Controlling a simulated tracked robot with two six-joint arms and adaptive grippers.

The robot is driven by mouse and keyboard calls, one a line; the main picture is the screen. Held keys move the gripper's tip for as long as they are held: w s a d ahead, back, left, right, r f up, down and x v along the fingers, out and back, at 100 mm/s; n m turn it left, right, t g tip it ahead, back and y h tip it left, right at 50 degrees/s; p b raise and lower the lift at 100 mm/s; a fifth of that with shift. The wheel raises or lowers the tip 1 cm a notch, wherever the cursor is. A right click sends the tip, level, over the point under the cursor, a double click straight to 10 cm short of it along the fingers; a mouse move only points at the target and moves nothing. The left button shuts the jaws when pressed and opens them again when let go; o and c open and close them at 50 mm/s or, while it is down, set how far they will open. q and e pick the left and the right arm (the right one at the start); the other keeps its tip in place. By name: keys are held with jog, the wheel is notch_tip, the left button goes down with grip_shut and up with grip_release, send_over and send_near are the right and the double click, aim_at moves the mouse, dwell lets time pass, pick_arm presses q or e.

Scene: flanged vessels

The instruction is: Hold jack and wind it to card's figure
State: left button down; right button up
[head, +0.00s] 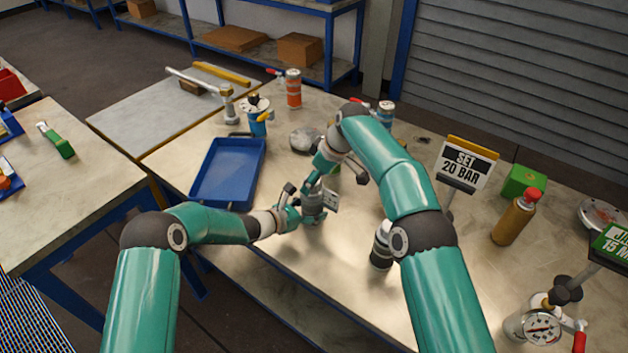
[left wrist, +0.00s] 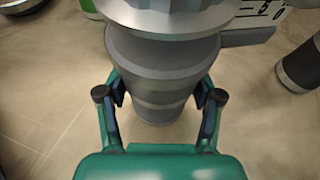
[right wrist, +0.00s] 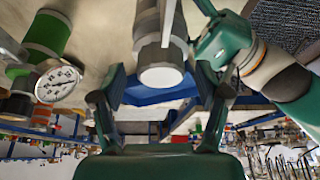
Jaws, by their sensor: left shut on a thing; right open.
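The jack (head: 312,207) is a grey stepped cylinder standing upright near the front edge of the table, with a white scale plate (head: 331,201) on its side. My left gripper (head: 296,211) is shut around its body; in the left wrist view the jack (left wrist: 160,75) fills the space between the fingers. My right gripper (head: 320,178) is just above the jack, open; in the right wrist view a grey round-ended part (right wrist: 161,72) lies between its spread fingers. A green card (head: 610,243) at the right edge is partly cut off and shows "15 M". A white card (head: 467,166) reads "SET 20 BAR".
A blue tray (head: 205,203) lies left of the jack. A dark-and-light cylinder (head: 381,246) stands to its right, beneath my right arm. A brown bottle (head: 512,221), a green box (head: 523,181) and a gauge vessel (head: 541,328) stand farther right.

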jog(key=v, duration=1.1)
pick_arm(q)
jog(key=shift+c, duration=0.5)
grip_release()
pick_arm(e)
jog(key=shift+f, duration=0.1)
pick_arm(q)
jog(key=shift+a, duration=0.1)
jog(key=v, duration=1)
jog(key=shift+s+a+r, duration=0.1)
jog(key=shift+s+a, duration=0.1)
jog(key=shift+s+a+r, duration=0.15)
jog(key=shift+s+a, duration=0.25)
jog(key=shift+s, duration=0.1)
